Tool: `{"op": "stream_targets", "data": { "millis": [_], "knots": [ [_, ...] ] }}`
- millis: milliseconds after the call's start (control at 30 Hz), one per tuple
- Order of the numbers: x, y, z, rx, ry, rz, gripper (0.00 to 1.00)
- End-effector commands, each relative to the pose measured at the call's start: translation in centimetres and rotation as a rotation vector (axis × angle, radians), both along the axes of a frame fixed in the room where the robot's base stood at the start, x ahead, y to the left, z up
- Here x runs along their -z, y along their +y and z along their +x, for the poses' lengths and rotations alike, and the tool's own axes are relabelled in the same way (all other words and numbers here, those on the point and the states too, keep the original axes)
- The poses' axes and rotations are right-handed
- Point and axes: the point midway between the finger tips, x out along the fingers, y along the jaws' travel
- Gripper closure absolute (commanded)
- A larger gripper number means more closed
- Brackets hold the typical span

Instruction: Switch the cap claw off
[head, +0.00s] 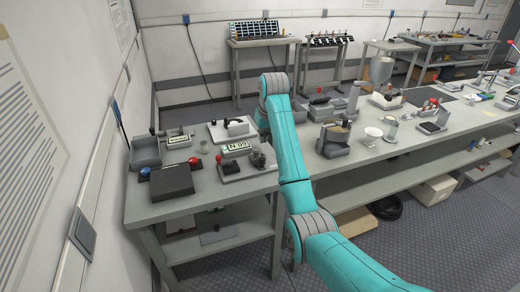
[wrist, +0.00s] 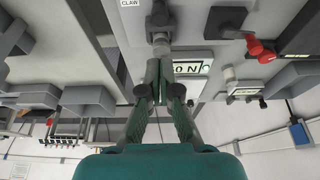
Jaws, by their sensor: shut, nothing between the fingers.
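In the wrist view, a pale panel carries a label ending in "CLAW" (wrist: 131,3), cut by the top edge. A grey lever or knob (wrist: 160,22) stands on it beside the label. A lit display (wrist: 193,62) reads "ON", partly covered by my finger. My gripper (wrist: 160,66) is shut and empty, its fingertips at the lower end of the lever in the picture. I cannot tell whether they touch it. In the head view, a display (head: 237,147) shows on the table left of my arm; my gripper is hidden there.
A red knob (wrist: 258,48) on a dark block is right of the display in the wrist view. More devices stand right of my arm.

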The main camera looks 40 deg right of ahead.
Motion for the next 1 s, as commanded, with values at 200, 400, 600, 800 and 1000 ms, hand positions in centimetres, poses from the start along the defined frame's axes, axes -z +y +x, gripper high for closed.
{"op": "stream_targets", "data": {
  "millis": [200, 400, 600, 800, 1000],
  "knots": [
    [2.6, -0.2, 0.7, -0.001, 0.005, 0.002, 1.00],
    [5.8, -0.5, 1.9, -0.001, 0.003, 0.001, 1.00],
    [8.2, -0.7, 2.7, -0.001, 0.002, 0.001, 1.00],
    [9.2, -0.8, 3.1, -0.001, 0.001, 0.000, 1.00],
    [9.3, -0.9, 3.1, -0.001, 0.001, 0.001, 1.00]
  ]
}}
